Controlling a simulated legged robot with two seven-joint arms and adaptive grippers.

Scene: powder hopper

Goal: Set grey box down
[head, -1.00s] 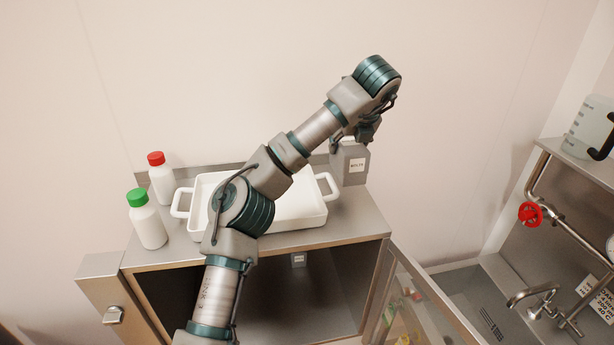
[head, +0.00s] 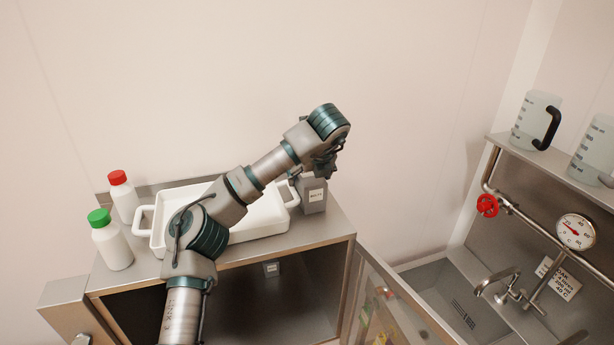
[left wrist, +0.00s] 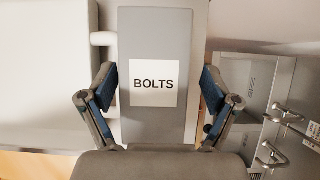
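The grey box (head: 313,198), with a white label, stands upright on the steel cabinet top (head: 335,230), just right of the white tray. In the left wrist view the grey box (left wrist: 155,118) fills the middle, its label reading BOLTS. My left gripper (head: 323,172) is over the box in the head view, and my arm crosses in front of the tray. In the left wrist view its two fingers (left wrist: 160,88) are spread on either side of the box, with a narrow gap visible on the right. My right gripper is not in view.
The white tray (head: 268,216) is close to the box's left. A red-capped bottle (head: 124,200) and a green-capped bottle (head: 112,245) stand at the left. An open glass door (head: 390,300) is below right, near a sink (head: 450,290).

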